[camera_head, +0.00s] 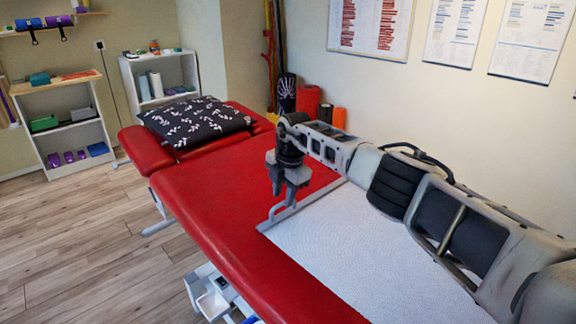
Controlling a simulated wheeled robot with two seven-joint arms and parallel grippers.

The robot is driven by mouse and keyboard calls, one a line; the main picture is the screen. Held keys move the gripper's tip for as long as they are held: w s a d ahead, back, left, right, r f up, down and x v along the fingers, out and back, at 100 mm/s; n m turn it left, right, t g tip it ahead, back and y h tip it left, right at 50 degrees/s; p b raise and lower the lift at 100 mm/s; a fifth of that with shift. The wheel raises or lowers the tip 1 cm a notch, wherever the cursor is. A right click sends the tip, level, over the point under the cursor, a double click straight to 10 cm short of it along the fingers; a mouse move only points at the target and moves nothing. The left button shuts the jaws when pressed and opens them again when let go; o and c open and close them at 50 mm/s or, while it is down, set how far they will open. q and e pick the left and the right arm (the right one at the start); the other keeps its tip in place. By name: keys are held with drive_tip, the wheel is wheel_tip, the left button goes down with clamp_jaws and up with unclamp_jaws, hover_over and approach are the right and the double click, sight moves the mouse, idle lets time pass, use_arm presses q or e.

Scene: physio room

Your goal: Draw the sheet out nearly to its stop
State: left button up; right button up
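The white sheet (365,255) lies flat over the near right part of the red treatment table (215,215). A grey bar (318,197) runs along the sheet's leading edge, with bare red padding beyond it. My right arm comes in from the right above the sheet. My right gripper (284,195) points down at the bar, left of its middle, with its fingertips at or very close to it. The fingers hide that bit of the bar, and whether they are closed on it is unclear. My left gripper is not in view.
A black patterned pillow (197,122) rests at the table's far end. A wooden-topped shelf (65,125) and a white shelf (160,80) stand at the back left. Red and orange rolls (308,102) stand behind the table by the wall. The floor at left is clear.

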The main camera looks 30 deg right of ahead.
wheel_tip(320, 180, up, 14)
drive_tip(key=s, duration=0.2)
drive_tip(key=shift+s+d+r+p, duration=0.25)
drive_tip(key=shift+s+d+p, duration=0.15)
